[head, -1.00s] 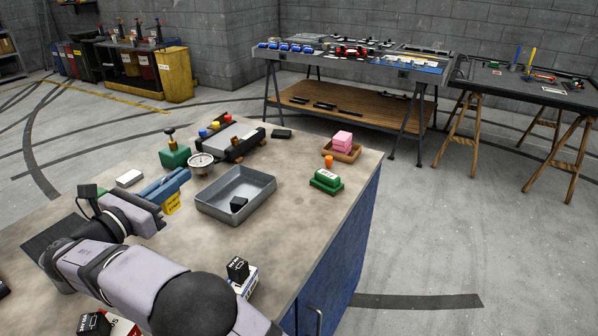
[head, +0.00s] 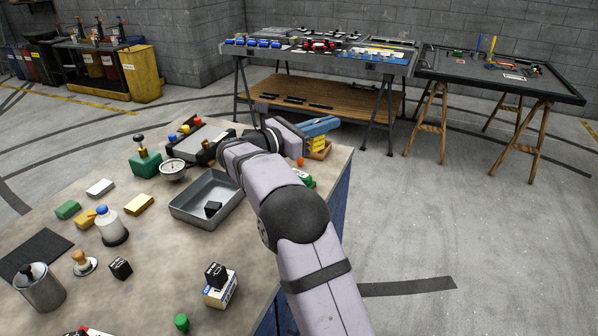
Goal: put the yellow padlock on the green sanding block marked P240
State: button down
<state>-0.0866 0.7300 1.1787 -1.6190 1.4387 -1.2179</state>
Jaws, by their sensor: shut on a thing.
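My gripper (head: 319,130), with blue fingers, is shut on the yellow padlock (head: 318,143). It holds the padlock in the air at the far right of the bench, over or in front of the wooden tray as seen here. The padlock is apart from this block.
An orange knob-like piece (head: 300,161) shows just behind the green block. The wooden tray (head: 324,154) is mostly covered by the padlock and gripper. A grey metal tray (head: 182,211) with a black block (head: 213,209) stands left of my arm. A boxed item (head: 220,290) stands in front.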

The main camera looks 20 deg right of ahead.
jog(key=w+d+t, duration=0.1)
jog(key=d, duration=0.4)
jog(key=w+a+f+n+t+y, duration=0.3)
jog(key=w+a+n+t+y, duration=0.2)
jog(key=w+a+n+t, duration=0.4)
notch_tip(320, 180, down, 10)
jog(key=w+d+m+g+p, duration=0.1)
jog(key=d+m+p, duration=0.1)
jog(key=shift+w+d+f, duration=0.15)
jog(key=shift+f, duration=0.2)
jog(key=c, duration=1.9)
grip_release()
jog(key=shift+c, duration=0.2)
jog(key=shift+r, duration=0.1)
